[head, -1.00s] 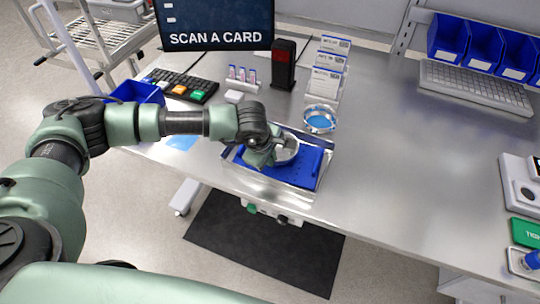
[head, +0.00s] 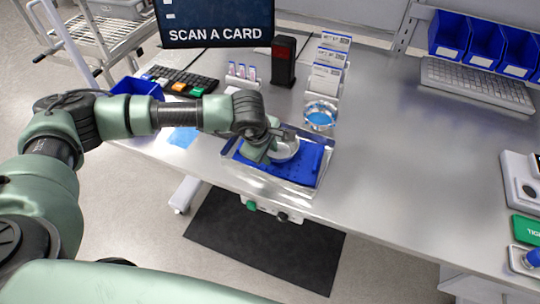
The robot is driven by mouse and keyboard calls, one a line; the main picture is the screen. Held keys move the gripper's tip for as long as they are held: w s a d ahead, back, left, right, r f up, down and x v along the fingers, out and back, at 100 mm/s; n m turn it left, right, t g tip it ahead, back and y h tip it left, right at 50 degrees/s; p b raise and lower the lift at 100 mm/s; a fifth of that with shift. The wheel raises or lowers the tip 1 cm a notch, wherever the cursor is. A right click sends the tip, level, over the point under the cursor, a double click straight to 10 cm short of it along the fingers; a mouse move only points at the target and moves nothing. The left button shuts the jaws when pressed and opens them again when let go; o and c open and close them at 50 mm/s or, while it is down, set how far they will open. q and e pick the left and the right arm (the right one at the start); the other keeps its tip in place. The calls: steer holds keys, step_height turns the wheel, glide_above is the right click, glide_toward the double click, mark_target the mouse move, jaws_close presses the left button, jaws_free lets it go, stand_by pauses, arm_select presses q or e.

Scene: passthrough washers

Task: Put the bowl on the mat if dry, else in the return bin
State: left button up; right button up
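A silvery bowl (head: 286,149) is at a blue tray-like surface (head: 301,171) in a clear-edged tray near the table's front edge. My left gripper (head: 268,151) is at the bowl's left side, its fingers over the rim. The fingertips are partly hidden, so I cannot tell whether they grip the bowl. Whether the bowl is wet or dry does not show. A blue bin (head: 138,89) stands at the table's left edge; I cannot tell if it is the return bin. No mat on the table is clearly identifiable. My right gripper is not in view.
A round dish with blue inside (head: 320,116) stands behind the tray. Card holders (head: 328,72), a dark red-windowed reader (head: 284,62), a keypad (head: 180,82) and a "SCAN A CARD" screen (head: 215,22) stand farther back.

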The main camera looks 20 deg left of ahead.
arm_select(q)
steer(key=b+v, duration=0.2)
steer(key=v, duration=0.7)
steer(key=shift+r, duration=0.35)
